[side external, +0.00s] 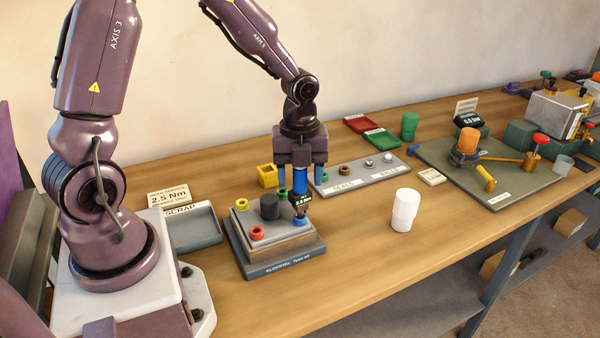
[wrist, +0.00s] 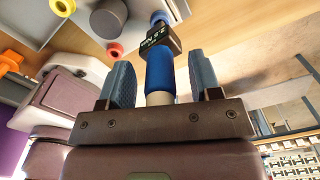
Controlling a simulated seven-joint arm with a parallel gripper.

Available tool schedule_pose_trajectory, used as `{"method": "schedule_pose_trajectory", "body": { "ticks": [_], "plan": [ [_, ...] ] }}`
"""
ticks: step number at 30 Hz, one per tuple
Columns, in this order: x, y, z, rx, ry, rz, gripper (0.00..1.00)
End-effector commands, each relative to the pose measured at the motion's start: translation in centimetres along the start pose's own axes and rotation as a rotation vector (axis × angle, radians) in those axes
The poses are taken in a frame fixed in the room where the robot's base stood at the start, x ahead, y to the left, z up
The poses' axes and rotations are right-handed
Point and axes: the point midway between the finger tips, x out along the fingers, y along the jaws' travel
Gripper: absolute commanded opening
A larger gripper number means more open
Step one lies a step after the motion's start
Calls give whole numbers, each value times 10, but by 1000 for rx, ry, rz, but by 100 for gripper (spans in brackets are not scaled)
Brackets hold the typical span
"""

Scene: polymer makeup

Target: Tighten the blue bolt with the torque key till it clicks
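The torque key (side external: 300,180) has a blue handle and a dark head marked 2.5 Nm. It stands upright over the blue bolt (side external: 300,221), at the right front corner of the grey fixture block. Its tip appears to meet the bolt. My gripper (side external: 301,182) points down with one finger on each side of the handle. Gaps show between the fingers and the handle, so it looks open around it. In the wrist view the blue handle (wrist: 160,72) lies between the fingers, with the blue bolt (wrist: 158,17) beyond the head.
The block (side external: 282,247) also carries yellow, red and green bolts and a black knob (side external: 269,206). A SCRAP tray (side external: 195,228) is left, a seals-and-balls strip (side external: 365,177) behind, and a white cup (side external: 404,210) right. The table front is clear.

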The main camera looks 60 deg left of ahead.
Motion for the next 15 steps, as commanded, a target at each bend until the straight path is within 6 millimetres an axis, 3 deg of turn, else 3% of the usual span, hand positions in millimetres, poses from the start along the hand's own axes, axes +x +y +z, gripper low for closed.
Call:
{"method": "schedule_pose_trajectory", "body": {
  "ticks": [8, 15],
  "plan": [
    [-16, 0, 1, 1, -3, -3, 58],
    [-69, -1, 1, -1, -6, -5, 58]
  ]
}}
